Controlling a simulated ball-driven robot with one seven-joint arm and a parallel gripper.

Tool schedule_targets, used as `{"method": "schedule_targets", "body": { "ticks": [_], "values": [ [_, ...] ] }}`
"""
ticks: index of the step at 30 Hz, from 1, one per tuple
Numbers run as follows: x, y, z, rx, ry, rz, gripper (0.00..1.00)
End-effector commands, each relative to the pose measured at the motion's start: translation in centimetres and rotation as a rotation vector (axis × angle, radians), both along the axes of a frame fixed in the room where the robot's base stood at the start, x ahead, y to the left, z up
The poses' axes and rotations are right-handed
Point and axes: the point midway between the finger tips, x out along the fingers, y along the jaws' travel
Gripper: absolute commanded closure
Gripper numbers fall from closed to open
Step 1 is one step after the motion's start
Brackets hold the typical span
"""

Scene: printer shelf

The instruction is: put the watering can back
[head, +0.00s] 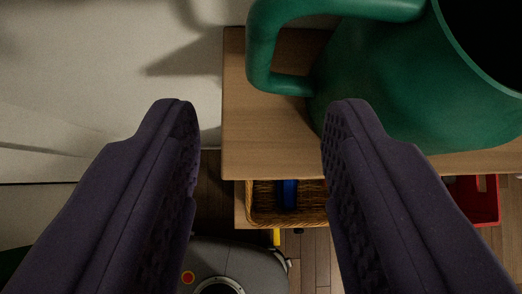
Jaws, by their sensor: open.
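The green watering can (390,90) stands on a wooden shelf top (265,135) at the upper right, its right part cut off by the frame edge. Its handle (262,45) loops out to the left. My gripper (261,115) is open, its two dark fingers wide apart with nothing between them but the view of the shelf. The right fingertip overlaps the can's lower left side in the picture; I cannot tell whether it touches. The handle lies above the fingertips in the picture.
Below the shelf top, a wicker basket (262,205) holds a blue item (289,195). A red bin (485,205) is at the lower right. A pale wall (110,60) is at the left. My grey base shows at the bottom, above a wooden floor.

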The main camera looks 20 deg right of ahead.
Motion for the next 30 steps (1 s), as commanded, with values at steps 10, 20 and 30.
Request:
{"method": "schedule_targets", "body": {
  "ticks": [10,20,30],
  "values": [
    [-2.1,-0.3,2.1,0.000,0.000,0.000,0.54],
    [1.9,-1.5,7.9,-0.048,-0.093,-0.054,0.54],
    [5.2,-1.5,38.7,-0.004,-0.419,-0.209,0.54]
  ]
}}
